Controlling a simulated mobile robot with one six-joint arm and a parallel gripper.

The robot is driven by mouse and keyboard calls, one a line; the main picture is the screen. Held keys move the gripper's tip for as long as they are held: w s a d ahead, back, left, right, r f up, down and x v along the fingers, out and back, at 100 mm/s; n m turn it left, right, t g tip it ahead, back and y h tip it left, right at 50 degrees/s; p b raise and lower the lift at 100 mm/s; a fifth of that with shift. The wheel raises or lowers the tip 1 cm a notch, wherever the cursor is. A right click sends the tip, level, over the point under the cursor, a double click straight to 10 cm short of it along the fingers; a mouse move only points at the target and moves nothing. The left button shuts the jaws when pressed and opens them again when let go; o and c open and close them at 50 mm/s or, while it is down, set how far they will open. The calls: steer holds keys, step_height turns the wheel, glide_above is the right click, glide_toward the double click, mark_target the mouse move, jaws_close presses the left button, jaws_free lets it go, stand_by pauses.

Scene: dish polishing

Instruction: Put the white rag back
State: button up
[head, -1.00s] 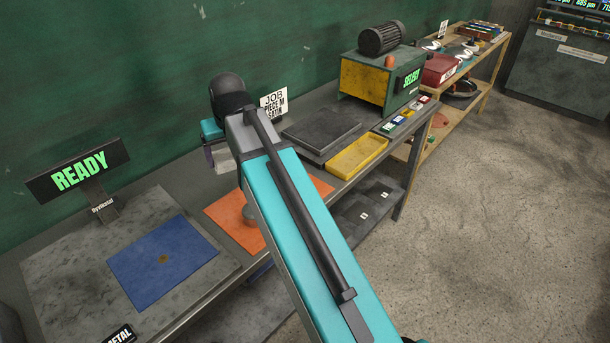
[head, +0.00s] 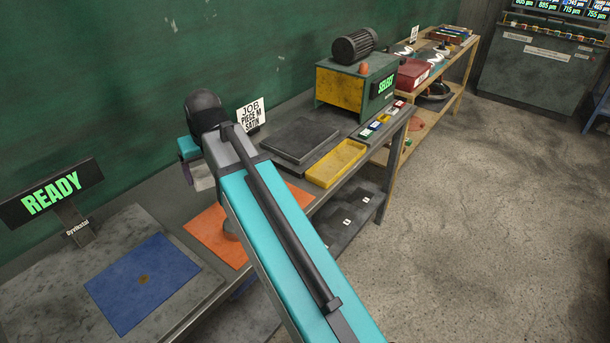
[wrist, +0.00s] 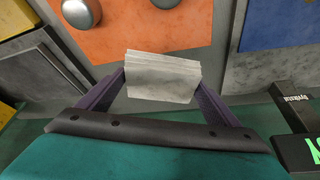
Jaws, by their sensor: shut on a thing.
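My gripper (wrist: 160,92) is shut on the white rag (wrist: 160,78), a folded pale block between its two purple fingers. The rag appears to be above the bench, over or near the back of the orange mat (wrist: 110,30); its exact height I cannot tell. In the head view my gripper (head: 196,172) is partly hidden behind my arm, and the rag (head: 204,184) shows as a small pale patch below it. The orange mat (head: 207,232) lies on the bench with two rounded metal pieces on it, seen in the wrist view.
A blue mat (head: 142,283) lies on the grey slab at left, by the READY sign (head: 52,194). A dark flat plate (head: 300,138), a yellow tray (head: 337,164) and a green-and-yellow machine (head: 355,85) stand to the right. A job card (head: 250,116) stands behind.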

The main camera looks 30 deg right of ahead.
steer(key=s+d+f, duration=0.1)
steer(key=s+f, duration=0.4)
steer(key=f, duration=0.1)
steer(key=shift+s+a+f, duration=0.1)
stand_by(0.5)
